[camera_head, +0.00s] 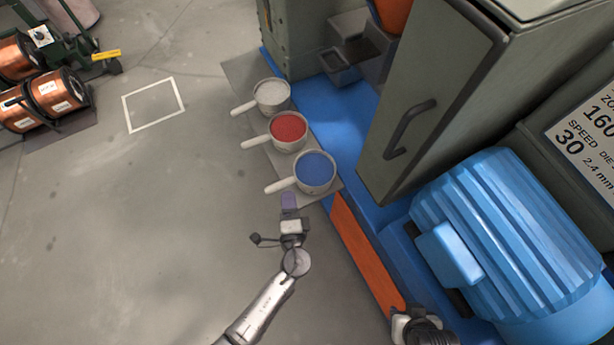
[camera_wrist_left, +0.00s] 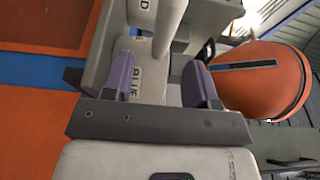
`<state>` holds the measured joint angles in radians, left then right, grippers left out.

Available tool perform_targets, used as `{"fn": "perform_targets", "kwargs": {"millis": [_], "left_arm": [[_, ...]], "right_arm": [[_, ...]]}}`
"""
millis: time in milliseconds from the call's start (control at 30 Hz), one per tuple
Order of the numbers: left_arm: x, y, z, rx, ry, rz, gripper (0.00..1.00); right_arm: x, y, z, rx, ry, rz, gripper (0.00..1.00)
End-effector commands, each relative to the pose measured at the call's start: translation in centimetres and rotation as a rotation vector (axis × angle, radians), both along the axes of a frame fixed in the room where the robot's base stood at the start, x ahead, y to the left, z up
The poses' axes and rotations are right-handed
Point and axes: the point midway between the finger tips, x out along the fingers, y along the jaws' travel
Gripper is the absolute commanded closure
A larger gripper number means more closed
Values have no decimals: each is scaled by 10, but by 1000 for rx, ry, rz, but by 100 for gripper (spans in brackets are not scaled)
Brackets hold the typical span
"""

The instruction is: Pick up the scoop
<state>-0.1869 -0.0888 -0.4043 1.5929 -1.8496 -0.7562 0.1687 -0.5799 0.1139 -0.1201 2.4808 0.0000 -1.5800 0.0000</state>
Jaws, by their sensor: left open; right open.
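Three pale scoops with handles pointing left stand in a row in the head view: one with pale grey contents (camera_head: 272,94), one with red contents (camera_head: 289,129) and one with blue contents (camera_head: 315,171). My left gripper (camera_head: 289,202) is just below the blue scoop's handle in the head view. In the left wrist view its two purple fingers (camera_wrist_left: 160,82) are apart. A label reading BLUE shows between them on a pale surface, with a pale bar (camera_wrist_left: 172,22) beyond. I cannot tell whether the fingers touch anything. My right gripper's fingers are not seen.
The scoops stand on a grey plate (camera_head: 240,70) beside a blue machine base (camera_head: 350,145). A grey cabinet with a dark handle (camera_head: 408,130) and a blue motor (camera_head: 510,235) are to the right. Copper spools (camera_head: 58,92) stand at upper left. Floor at left is open.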

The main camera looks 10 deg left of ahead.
Motion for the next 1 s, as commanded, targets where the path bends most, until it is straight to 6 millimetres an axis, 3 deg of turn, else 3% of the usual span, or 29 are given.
{"fn": "perform_targets", "kwargs": {"millis": [433, 800, 1000], "left_arm": [[43, 16, 1, -1, 0, 1, 47], [49, 18, 2, 0, 1, 0, 47], [49, 18, 2, 0, 1, 0, 66]], "right_arm": [[0, -3, -17, -11, 2, 7, 57], [0, -3, -17, -10, 2, 6, 57], [0, -1, -17, -6, 1, 3, 57]]}}
